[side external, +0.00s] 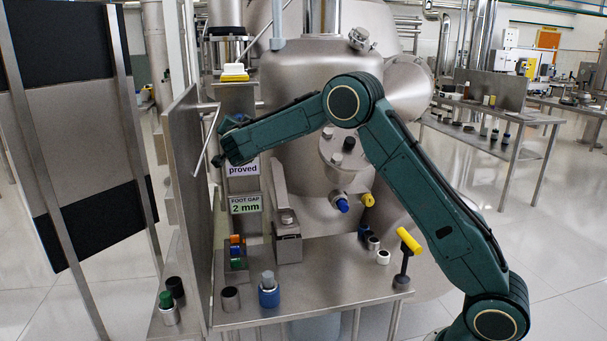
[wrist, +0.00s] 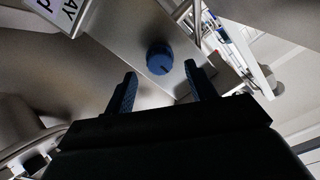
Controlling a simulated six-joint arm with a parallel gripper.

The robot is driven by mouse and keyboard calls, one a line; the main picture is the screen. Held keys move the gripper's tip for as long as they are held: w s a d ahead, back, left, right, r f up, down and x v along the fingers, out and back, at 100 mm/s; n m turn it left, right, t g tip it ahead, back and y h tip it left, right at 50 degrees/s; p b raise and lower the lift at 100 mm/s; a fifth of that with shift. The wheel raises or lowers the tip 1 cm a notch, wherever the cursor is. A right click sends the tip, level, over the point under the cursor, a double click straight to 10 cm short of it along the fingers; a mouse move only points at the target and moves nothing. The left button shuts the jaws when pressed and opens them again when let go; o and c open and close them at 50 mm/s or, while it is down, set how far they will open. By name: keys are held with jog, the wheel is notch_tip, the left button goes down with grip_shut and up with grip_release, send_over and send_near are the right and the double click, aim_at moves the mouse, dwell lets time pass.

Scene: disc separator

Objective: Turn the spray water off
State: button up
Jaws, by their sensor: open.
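A blue round knob (wrist: 160,59) with a dark mark on its face sits on a grey metal panel in the wrist view. It lies just beyond and roughly between my fingertips, and no contact shows. My gripper (wrist: 161,80) is open and empty, with one dark blue ribbed finger on each side. In the side view my gripper (side external: 226,140) is at the upright panel, above the "FOOT GAP 2 mm" sign (side external: 245,204). I cannot make out the blue knob clearly there. No label on the knob is readable, and no spray water is visible.
A steel bench (side external: 330,290) below carries a blue-based cup (side external: 268,296), a yellow T-handle (side external: 409,241) and small caps. A tall metal plate (side external: 187,190) stands close left of my gripper. A large steel vessel (side external: 300,80) stands behind.

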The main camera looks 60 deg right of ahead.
jog(key=shift+x, duration=2.1)
jog(key=c, duration=1)
